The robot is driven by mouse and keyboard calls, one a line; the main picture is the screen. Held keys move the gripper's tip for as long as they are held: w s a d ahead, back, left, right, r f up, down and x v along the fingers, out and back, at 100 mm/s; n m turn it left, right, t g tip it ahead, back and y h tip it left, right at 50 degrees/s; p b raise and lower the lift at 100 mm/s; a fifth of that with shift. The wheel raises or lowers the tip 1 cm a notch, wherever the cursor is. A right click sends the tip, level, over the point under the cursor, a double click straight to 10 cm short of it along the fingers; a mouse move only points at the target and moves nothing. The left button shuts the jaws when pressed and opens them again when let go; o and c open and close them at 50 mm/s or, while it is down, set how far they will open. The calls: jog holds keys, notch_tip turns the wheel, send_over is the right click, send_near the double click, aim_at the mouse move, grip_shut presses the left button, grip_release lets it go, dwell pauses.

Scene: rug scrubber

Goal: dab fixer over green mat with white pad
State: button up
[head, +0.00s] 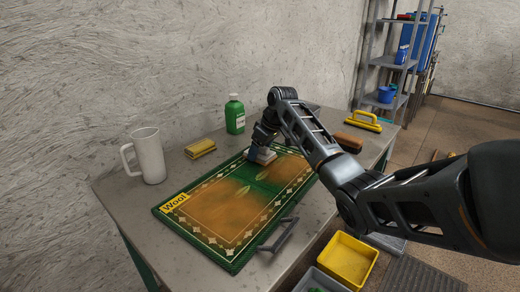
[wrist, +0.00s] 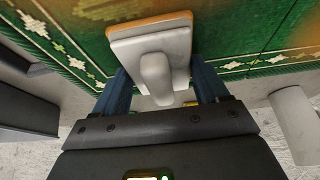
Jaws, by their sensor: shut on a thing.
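The green mat (head: 235,263) lies flat on the grey table, with a patterned border and a yellow "Wool" label (head: 174,202) at its left corner. Its middle is mostly orange-brown, with green showing in a band near its centre and far side. My gripper (head: 263,145) is at the mat's far edge, shut on the white pad (head: 262,157). In the wrist view the pad's white plate (wrist: 125,47) has an orange layer beneath, and its handle sits between my blue fingers. The pad is over the mat; I cannot tell whether it touches.
A green bottle (head: 235,116), yellow sponge (head: 200,148) and white jug (head: 148,156) stand behind and left of the mat. A brown brush (head: 348,142) and yellow-handled tool (head: 362,121) lie right. A grey handle-like tool (head: 279,236) lies by the front edge. A yellow bin (head: 347,260) is below.

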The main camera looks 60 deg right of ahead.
jog(key=shift+f, duration=0.1)
dwell(0.3)
notch_tip(320, 180, up, 5)
jog(key=p, duration=0.4)
jog(key=shift+f, duration=0.25)
